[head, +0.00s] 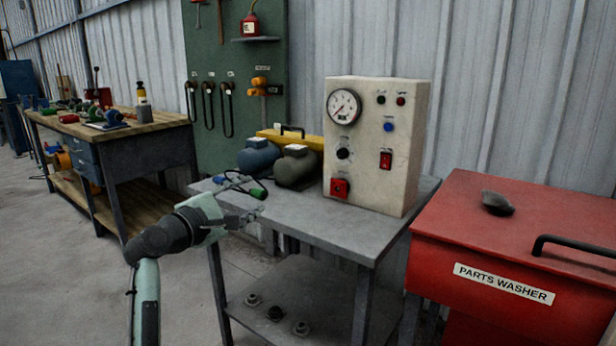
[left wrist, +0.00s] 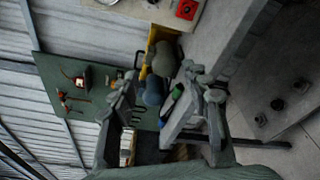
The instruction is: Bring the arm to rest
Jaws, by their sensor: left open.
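My left arm comes up from the lower left in the head view. Its gripper (head: 246,200) is at the left end of the grey metal table (head: 335,226), with its fingers apart. In the left wrist view the gripper (left wrist: 160,88) shows two spread fingers with nothing clasped between them. A small tool with a green end (head: 258,194) shows by the fingertips in the head view. Its green part (left wrist: 173,101) also shows between the fingers in the left wrist view. Whether a finger touches it I cannot tell. My right gripper is in neither view.
A beige control box (head: 375,150) with a gauge stands on the table. Blue (head: 258,157) and dark (head: 296,168) motor-like bodies and a yellow case (head: 305,139) are behind the gripper. A red parts washer (head: 520,230) stands right. Open floor (head: 60,270) lies left.

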